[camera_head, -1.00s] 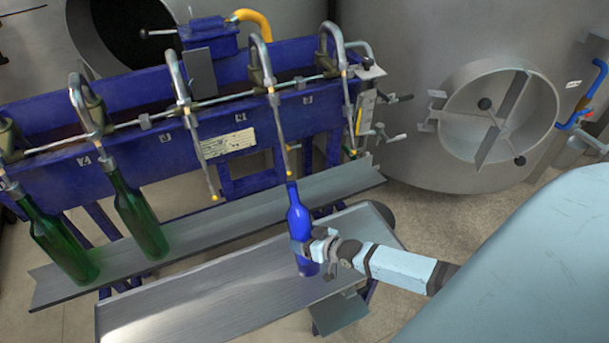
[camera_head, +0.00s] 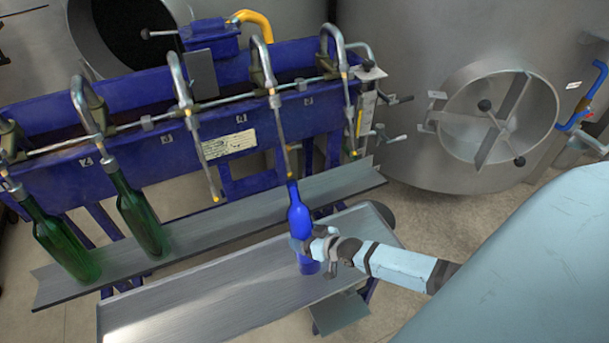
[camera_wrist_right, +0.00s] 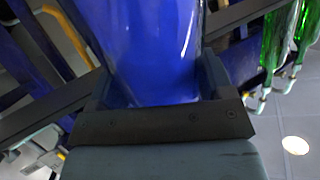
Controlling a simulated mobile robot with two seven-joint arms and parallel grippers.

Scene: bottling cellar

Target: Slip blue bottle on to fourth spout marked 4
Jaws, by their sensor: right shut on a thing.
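The blue bottle (camera_head: 299,218) stands upright, its mouth right at the lower tip of the fourth filling spout (camera_head: 281,137) from the left. I cannot tell whether the tip is just inside the mouth or just over it. My right gripper (camera_head: 306,247) is shut around the bottle's lower body. In the right wrist view the blue bottle (camera_wrist_right: 155,50) fills the space between the fingers (camera_wrist_right: 155,85). The number marks on the blue filler are too small to read surely. My left gripper is not in view.
Two green bottles (camera_head: 138,213) hang on the two leftmost spouts over a metal ledge (camera_head: 215,232). The third spout (camera_head: 202,150) and the rightmost spout (camera_head: 346,95) are empty. A lower metal tray (camera_head: 200,298) lies in front. A steel tank (camera_head: 410,130) stands behind right.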

